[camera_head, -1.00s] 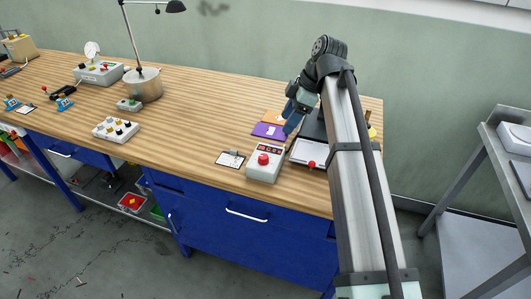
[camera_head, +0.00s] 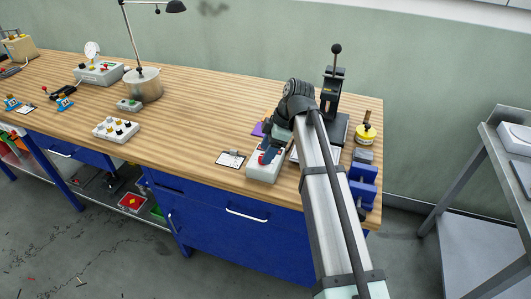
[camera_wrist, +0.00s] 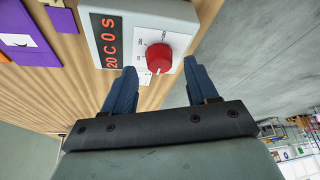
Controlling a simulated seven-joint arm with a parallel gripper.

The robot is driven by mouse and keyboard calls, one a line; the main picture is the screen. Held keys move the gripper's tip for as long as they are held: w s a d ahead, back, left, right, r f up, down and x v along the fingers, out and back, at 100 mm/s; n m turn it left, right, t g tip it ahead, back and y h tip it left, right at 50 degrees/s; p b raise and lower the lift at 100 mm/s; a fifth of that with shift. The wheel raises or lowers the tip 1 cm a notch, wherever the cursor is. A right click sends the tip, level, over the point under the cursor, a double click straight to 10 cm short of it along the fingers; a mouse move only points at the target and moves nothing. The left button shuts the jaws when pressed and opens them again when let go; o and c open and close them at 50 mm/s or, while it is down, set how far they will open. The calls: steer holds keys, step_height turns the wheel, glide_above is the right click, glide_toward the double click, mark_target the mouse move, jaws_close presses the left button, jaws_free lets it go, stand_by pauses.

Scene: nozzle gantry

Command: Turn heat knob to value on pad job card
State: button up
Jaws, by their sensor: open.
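The heat knob (camera_wrist: 159,58) is a red dial on a white scale plate with small numbers, set on a pale grey control box (camera_head: 263,173). A display (camera_wrist: 108,40) with orange-red characters sits beside it; I cannot read it surely. My gripper (camera_wrist: 160,68) is open, its blue fingertips either side of the knob in the wrist view. I cannot tell whether they touch it. In the head view my gripper (camera_head: 268,150) is over the box and hides much of the knob. A clipboard card (camera_head: 230,160) lies left of the box; its writing is too small to read.
A black press (camera_head: 334,85) with a ball-topped lever, a yellow container (camera_head: 365,133) and a blue vise (camera_head: 362,185) stand to the right. A purple card (camera_wrist: 27,46) lies near the box.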

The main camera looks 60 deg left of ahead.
steer(key=shift+x, duration=0.9)
steer(key=shift+c, duration=0.3)
steer(key=c, duration=1)
steer(key=shift+o, duration=0.2)
